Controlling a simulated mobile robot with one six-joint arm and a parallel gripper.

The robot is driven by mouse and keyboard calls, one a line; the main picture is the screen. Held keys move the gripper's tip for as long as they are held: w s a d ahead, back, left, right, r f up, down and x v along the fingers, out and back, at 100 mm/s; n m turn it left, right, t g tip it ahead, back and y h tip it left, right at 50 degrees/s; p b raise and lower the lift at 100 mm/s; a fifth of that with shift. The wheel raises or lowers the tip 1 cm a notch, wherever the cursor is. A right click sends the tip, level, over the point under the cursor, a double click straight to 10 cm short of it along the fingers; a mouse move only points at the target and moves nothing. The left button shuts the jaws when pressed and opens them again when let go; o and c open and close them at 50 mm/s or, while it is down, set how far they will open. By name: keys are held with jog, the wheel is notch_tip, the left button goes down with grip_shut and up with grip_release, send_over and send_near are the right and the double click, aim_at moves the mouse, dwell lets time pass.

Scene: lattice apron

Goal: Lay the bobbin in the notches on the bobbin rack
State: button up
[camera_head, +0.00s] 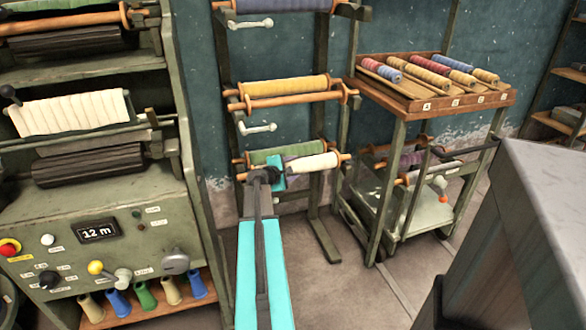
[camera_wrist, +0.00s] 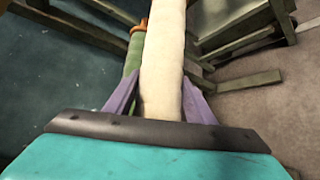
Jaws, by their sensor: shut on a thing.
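A cream-wound bobbin (camera_head: 316,163) with wooden ends is held by my gripper (camera_head: 287,164), which is shut around it. In the wrist view the bobbin (camera_wrist: 163,50) runs away from me between the purple fingers of my gripper (camera_wrist: 160,100). The bobbin rack (camera_head: 226,105) is an olive-green upright stand with several levels. A green bobbin (camera_head: 272,155) lies on its lower level, just behind the cream one, and also shows in the wrist view (camera_wrist: 132,60). Whether the cream bobbin touches the rack I cannot tell. The notches under it are hidden.
A machine (camera_head: 100,215) with rollers and knobs stands at left. A grey surface (camera_head: 545,190) is at front right.

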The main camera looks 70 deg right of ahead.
jog(key=shift+f+b, duration=0.55)
dwell(0.9)
jog(key=o, duration=1.5)
jog(key=shift+a, duration=0.1)
jog(key=shift+p+v, duration=0.65)
jog(key=shift+v, duration=6.2)
jog(key=shift+s, duration=0.1)
